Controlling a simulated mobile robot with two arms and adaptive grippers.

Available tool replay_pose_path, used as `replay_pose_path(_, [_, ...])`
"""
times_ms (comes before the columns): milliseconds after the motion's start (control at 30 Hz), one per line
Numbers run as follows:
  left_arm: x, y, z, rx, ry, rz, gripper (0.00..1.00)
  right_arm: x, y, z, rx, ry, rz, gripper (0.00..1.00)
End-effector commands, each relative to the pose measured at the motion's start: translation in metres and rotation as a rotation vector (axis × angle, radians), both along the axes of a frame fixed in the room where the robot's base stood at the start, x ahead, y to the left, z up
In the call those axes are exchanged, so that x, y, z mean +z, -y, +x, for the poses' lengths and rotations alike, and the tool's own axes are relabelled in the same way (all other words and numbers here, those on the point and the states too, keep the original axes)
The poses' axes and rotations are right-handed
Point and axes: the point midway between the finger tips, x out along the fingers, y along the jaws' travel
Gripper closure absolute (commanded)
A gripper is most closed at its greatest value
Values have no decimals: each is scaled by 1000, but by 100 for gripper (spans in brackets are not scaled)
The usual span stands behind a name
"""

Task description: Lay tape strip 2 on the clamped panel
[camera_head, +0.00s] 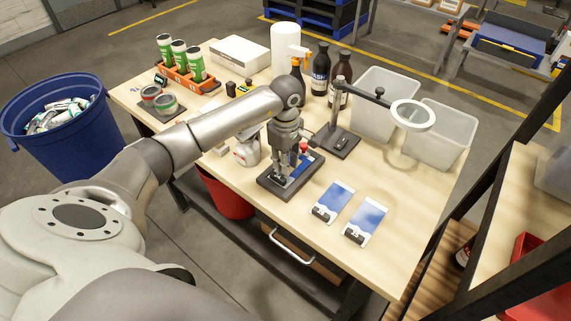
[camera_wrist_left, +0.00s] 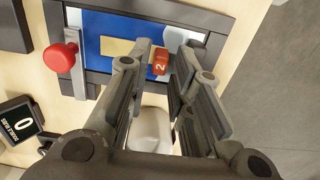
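The blue panel (camera_wrist_left: 110,28) lies in a dark fixture (camera_wrist_left: 178,10) with a red-knobbed clamp (camera_wrist_left: 62,57) at its left. In the head view the fixture (camera_head: 273,189) stands near the table's front edge, and the red knob (camera_head: 303,148) shows beside my gripper. A tan strip (camera_wrist_left: 116,47) lies across the panel and runs behind a finger. My left gripper (camera_wrist_left: 162,58) is over the panel, its fingers closed around a small red tab marked 2 (camera_wrist_left: 161,65), apparently tape strip 2's. In the head view my left gripper (camera_head: 283,172) points down at the fixture and hides part of the panel.
A ring lamp (camera_head: 413,115) on a stand is behind and right of the fixture. Two blue-and-white cards (camera_head: 333,202) (camera_head: 367,221) lie to the right. Clear bins (camera_head: 440,135) and dark bottles (camera_head: 320,70) are at the back.

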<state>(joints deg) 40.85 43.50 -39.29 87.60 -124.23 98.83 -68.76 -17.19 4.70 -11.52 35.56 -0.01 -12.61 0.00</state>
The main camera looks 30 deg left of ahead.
Motion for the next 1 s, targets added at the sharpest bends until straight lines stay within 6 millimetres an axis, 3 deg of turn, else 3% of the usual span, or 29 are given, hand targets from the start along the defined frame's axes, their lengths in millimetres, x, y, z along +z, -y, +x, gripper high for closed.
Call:
replay_pose_path(200, [44,0,2,0,8,1,79,-22,1,0,-1,0,-2,60])
replay_pose_path(500, [94,0,1,0,4,2,79,-36,1,0,-2,0,-2,60])
replay_pose_path(700, [106,0,0,1,1,1,79,-38,1,0,-2,0,-1,60])
replay_pose_path(1000, [108,0,0,1,1,1,79,-38,-3,0,-3,-1,3,60])
